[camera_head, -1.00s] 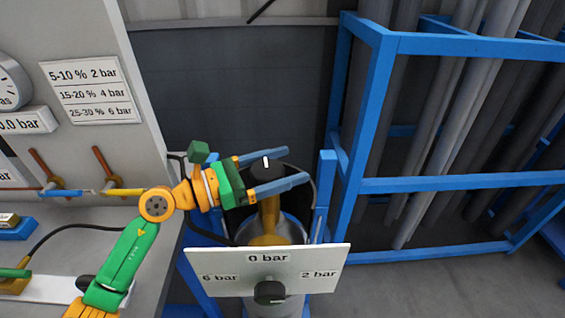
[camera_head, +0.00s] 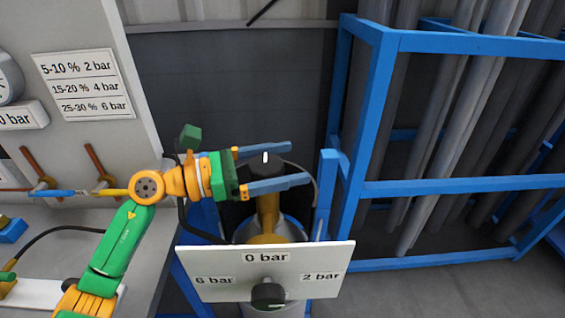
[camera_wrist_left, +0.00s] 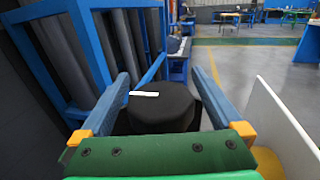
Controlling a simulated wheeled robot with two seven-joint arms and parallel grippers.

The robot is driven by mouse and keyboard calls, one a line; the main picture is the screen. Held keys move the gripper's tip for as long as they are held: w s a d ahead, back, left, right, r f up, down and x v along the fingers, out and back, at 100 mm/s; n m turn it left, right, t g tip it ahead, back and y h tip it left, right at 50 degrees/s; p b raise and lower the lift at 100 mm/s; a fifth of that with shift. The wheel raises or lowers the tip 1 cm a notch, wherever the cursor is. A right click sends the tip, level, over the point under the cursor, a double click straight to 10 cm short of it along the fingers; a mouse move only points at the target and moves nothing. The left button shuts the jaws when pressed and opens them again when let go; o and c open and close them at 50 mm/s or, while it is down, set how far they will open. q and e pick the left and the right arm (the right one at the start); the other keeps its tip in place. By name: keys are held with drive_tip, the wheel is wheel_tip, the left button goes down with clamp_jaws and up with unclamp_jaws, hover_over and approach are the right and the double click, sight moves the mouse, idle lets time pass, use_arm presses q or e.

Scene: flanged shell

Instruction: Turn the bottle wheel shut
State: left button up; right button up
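The bottle wheel (camera_head: 267,167) is a round black knob with a white mark on top of the brass valve (camera_head: 268,214) of a grey bottle (camera_head: 291,226). My left gripper (camera_head: 301,163) is open, its two blue fingers reaching past the wheel on its far and near sides. In the left wrist view the wheel (camera_wrist_left: 163,109) sits between the fingers of the left gripper (camera_wrist_left: 161,73), in front of the green palm. The fingers are close to its sides; I cannot tell whether either touches. The white mark points sideways there. My right gripper is not in view.
A white pressure panel (camera_head: 225,259) with a black knob (camera_head: 268,295) stands in front of the bottle. A blue rack (camera_head: 372,100) with grey pipes is at right. A bench with small valves (camera_head: 108,188) and a labelled wall panel (camera_head: 85,112) is at left.

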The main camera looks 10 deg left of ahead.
use_arm(q)
drive_tip(key=b+v, duration=0.4)
drive_tip(key=v, duration=0.3)
idle(0.3)
